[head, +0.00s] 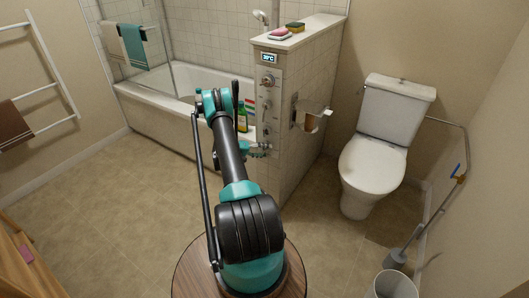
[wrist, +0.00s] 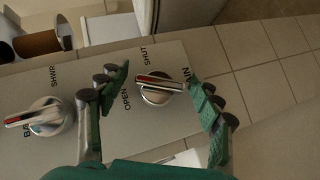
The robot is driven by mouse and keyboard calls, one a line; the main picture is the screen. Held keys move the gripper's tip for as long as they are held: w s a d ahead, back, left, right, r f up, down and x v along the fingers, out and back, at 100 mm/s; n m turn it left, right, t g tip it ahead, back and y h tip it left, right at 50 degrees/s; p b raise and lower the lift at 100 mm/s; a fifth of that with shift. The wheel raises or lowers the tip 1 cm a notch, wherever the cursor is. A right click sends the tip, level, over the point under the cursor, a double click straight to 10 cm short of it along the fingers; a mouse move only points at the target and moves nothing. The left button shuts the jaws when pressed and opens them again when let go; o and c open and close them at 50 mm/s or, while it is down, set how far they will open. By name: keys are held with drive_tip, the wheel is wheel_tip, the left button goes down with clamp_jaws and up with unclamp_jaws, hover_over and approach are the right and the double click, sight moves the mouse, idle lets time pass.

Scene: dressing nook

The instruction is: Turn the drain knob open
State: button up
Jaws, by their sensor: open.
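In the wrist view a round metal knob (wrist: 158,96) with a red-and-white bar handle sits on a pale panel (wrist: 60,83). "OPEN" and "SHUT" are printed around it, along with a partly hidden word ending in "AIN". The bar lies nearly level, its left end between the OPEN and SHUT words. My gripper (wrist: 156,78) is open, with one green finger on each side of the knob. I see gaps between the fingers and the bar. In the head view my gripper (head: 260,150) is at the lower end of the panel.
A second knob (wrist: 42,117), marked for bath and shower, sits left of my left finger. A toilet-roll holder (head: 309,115) sticks out from the low wall beside the panel. The toilet (head: 372,165) stands to the right and the bathtub (head: 150,112) behind. Floor on the left is clear.

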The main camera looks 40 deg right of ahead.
drive_tip(key=v, duration=1.2)
drive_tip(key=shift+c, duration=0.6)
drive_tip(key=shift+r, duration=0.1)
drive_tip(key=shift+c, duration=1.2)
drive_tip(key=w+d+r+m+y, duration=0.2)
drive_tip(key=y, duration=0.1)
drive_tip(key=shift+d+r+m+t, duration=0.3)
drive_tip(key=shift+t, duration=0.1)
drive_tip(key=c, duration=0.7)
drive_tip(key=r+m+y, duration=0.1)
drive_tip(key=r, duration=0.1)
drive_tip(key=w+r+m+t+y, duration=0.1)
drive_tip(key=y, duration=0.1)
drive_tip(key=w+r+m+y, duration=0.1)
drive_tip(key=r+m+y, duration=0.1)
drive_tip(key=shift+r+t, duration=0.3)
clamp_jaws()
drive_tip(key=s+x, duration=0.2)
drive_tip(key=x, duration=1.1)
drive_tip(key=shift+s+r, duration=0.3)
drive_tip(key=shift+r, duration=0.05)
